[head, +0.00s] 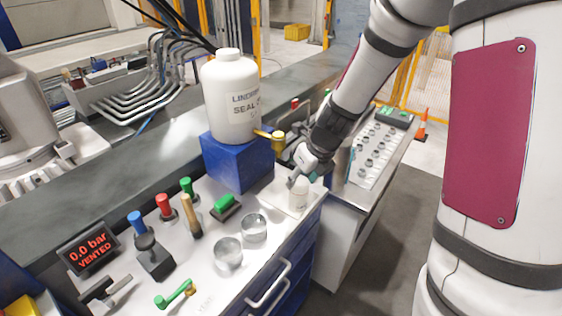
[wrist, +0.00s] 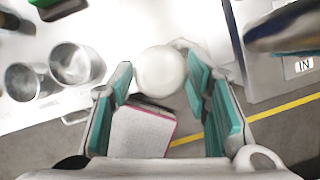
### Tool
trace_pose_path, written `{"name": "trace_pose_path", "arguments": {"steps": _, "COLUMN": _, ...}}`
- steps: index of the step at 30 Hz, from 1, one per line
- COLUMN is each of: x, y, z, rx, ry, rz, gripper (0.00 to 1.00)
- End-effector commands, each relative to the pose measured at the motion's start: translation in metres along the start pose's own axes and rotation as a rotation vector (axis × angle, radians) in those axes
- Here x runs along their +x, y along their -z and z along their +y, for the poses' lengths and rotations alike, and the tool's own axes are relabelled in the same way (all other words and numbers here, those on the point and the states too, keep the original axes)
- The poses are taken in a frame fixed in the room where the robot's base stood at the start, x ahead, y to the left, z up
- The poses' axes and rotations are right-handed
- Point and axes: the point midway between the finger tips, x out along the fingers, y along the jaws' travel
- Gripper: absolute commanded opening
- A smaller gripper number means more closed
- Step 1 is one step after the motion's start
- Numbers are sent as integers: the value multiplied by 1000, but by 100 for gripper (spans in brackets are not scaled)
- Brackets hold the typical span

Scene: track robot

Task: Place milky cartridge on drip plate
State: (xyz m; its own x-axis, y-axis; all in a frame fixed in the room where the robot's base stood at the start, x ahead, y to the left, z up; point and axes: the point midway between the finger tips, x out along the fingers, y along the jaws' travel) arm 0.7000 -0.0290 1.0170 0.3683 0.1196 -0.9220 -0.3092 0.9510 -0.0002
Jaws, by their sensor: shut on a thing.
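The milky cartridge (head: 299,194) is a short white cylinder with a rounded top, upright near the front right corner of the white bench top. My gripper (head: 301,177) reaches down to it from above and behind. In the wrist view the cartridge (wrist: 160,72) shows as a pale round top between the teal finger pads of my gripper (wrist: 162,80), which is shut on it. A thin pale plate (head: 277,194), which looks like the drip plate, lies under or just behind the cartridge. I cannot tell whether the cartridge's base touches it.
A large white bottle (head: 231,100) stands on a blue block (head: 236,160), with a brass tap (head: 276,140) close to my gripper. A gap separates this bench from a second bench (head: 372,160) with small round parts.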

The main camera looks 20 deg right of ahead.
Motion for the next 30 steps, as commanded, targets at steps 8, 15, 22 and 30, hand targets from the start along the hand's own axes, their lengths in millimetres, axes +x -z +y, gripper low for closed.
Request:
{"name": "trace_pose_path", "arguments": {"steps": 8, "x": 19, "y": -46, "z": 0, "rx": -3, "ry": 0, "rz": 0, "gripper": 0}}
{"name": "trace_pose_path", "arguments": {"steps": 15, "x": 28, "y": -66, "z": 0, "rx": -5, "ry": 0, "rz": 0, "gripper": 0}}
{"name": "trace_pose_path", "arguments": {"steps": 22, "x": 40, "y": -85, "z": 0, "rx": 0, "ry": 0, "rz": 3, "gripper": 0}}
{"name": "trace_pose_path", "arguments": {"steps": 30, "x": 42, "y": -85, "z": 0, "rx": -1, "ry": 0, "rz": 1, "gripper": 0}}
